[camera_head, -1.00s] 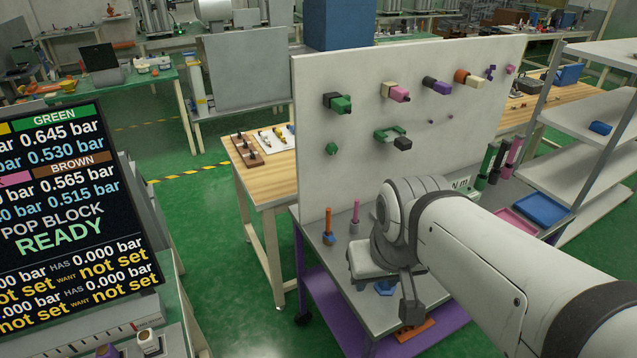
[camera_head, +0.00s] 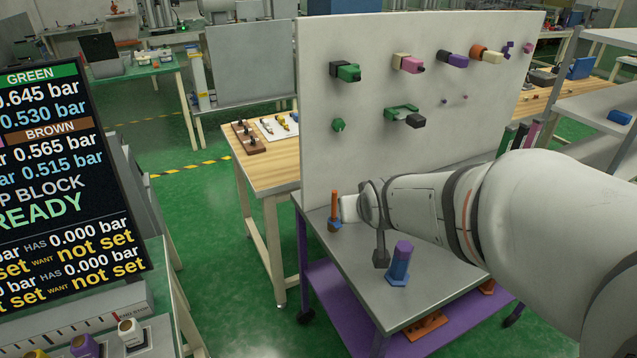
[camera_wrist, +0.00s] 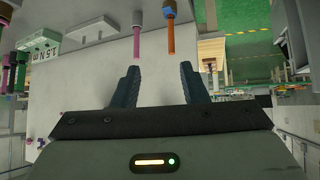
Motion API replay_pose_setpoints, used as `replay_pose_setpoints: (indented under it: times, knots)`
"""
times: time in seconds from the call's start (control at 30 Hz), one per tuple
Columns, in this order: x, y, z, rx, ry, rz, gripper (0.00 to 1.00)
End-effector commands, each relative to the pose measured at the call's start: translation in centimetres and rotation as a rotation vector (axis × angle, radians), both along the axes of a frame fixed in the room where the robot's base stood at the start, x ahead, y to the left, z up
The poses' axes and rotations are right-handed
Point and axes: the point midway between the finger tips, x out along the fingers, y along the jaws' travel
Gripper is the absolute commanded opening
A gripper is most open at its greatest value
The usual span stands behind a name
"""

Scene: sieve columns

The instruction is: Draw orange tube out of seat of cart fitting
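The orange tube (camera_head: 334,204) stands upright in the blue cart fitting (camera_head: 334,225) at the cart top's left edge, close to the white panel. In the wrist view the orange tube (camera_wrist: 171,38) extends from its blue fitting (camera_wrist: 170,9) toward my gripper (camera_wrist: 159,67). My gripper is open and empty. The tube's free end is just beyond the fingertips, within the gap but nearer the right finger. A pink tube (camera_wrist: 137,42) is beside it, its end close to the left fingertip. In the head view my arm hides the fingers and the pink tube.
A white panel (camera_head: 400,150) with several coloured fittings rises behind the cart top (camera_head: 365,300). A blue, purple-topped piece (camera_head: 399,262) stands upright near the cart's front. A wooden table (camera_head: 262,168) stands to the left. Shelves (camera_head: 585,115) are at the right.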

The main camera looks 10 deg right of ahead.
Motion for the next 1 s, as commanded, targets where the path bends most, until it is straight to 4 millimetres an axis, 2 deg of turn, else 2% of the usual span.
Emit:
replay_pose_setpoints:
  times: [0.03,0.2,0.3,0.4,0.53,0.77,1.0]
  knots:
    - [2.1,-0.2,-3.6,0.001,-0.064,0.006,0.40]
    - [8.5,-0.1,-8.2,0.012,-0.332,0.047,0.40]
    - [11.1,0.2,-10.3,0.030,-0.474,0.075,0.40]
    - [12.7,0.5,-11.9,0.051,-0.592,0.102,0.40]
    - [13.8,0.8,-13.0,0.073,-0.697,0.125,0.40]
    - [15.1,1.0,-12.9,0.088,-0.759,0.138,0.40]
    - [18.6,1.4,-12.8,0.086,-0.757,0.138,0.40]
